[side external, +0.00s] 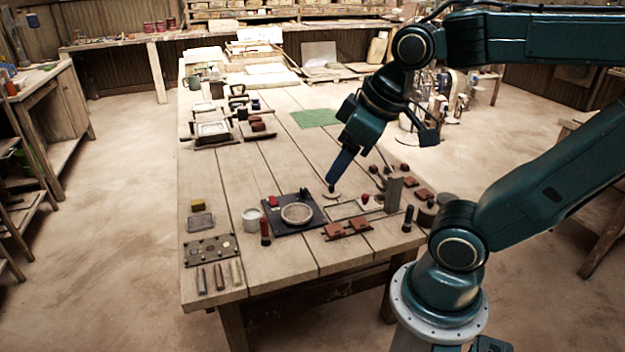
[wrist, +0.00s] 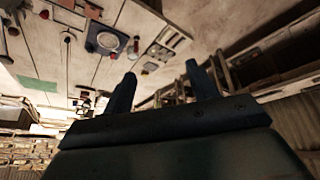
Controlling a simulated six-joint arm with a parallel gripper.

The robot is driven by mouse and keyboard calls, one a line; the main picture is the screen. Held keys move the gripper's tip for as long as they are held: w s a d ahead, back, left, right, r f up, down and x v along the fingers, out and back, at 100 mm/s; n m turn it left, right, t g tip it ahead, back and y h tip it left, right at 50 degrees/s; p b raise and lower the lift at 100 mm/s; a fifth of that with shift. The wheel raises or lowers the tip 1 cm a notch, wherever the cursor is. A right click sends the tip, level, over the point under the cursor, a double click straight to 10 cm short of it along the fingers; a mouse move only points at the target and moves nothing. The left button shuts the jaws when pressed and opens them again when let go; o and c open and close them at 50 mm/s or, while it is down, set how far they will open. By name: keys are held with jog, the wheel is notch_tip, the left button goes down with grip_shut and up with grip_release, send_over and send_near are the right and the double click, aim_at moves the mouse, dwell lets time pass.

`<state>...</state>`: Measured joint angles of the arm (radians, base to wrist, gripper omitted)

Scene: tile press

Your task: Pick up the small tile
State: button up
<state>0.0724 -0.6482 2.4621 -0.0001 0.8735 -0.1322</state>
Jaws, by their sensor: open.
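Several red-brown tiles lie on the wooden table (side external: 285,180); I cannot tell which is the small tile. Two tiles, a left one (side external: 333,231) and a right one (side external: 360,224), sit on a dark rack near the table's front edge. Another tile (side external: 423,194) lies at the right edge. My gripper (side external: 331,186) points down over the middle of the table, behind the rack. In the wrist view my gripper (wrist: 162,84) has its two fingers wide apart with nothing between them. The wrist view is tilted, and its tiles are small and hard to tell apart.
A dark plate with a round pale dish (side external: 297,213) stands left of the rack, with a white cup (side external: 251,219) beside it. A grey upright block (side external: 393,194) stands to the right. A green mat (side external: 315,118) lies farther back.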

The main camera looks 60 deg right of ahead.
jog(key=w+d+f+n+g, duration=0.2)
jog(key=w+d+f, duration=0.25)
jog(key=d, duration=0.35)
jog(key=w+d+f+n+g, duration=0.1)
jog(key=w+d+f+n, duration=0.15)
jog(key=w+d, duration=0.35)
jog(key=s+d+f+n+g, duration=0.1)
jog(key=s+d+f+n, duration=0.1)
jog(key=d+f, duration=0.6)
jog(key=s+d+f+n+g, duration=0.1)
jog(key=s+d+f, duration=0.3)
jog(key=d+f, duration=0.5)
jog(key=shift+d+f+n, duration=0.15)
jog(key=shift+d+n, duration=0.3)
jog(key=shift+d, duration=0.25)
jog(key=shift+s+f, duration=0.1)
send_over(360, 222)
jog(key=shift+d+f, duration=0.1)
jog(key=shift+f, duration=4.1)
jog(key=shift+f, duration=2.55)
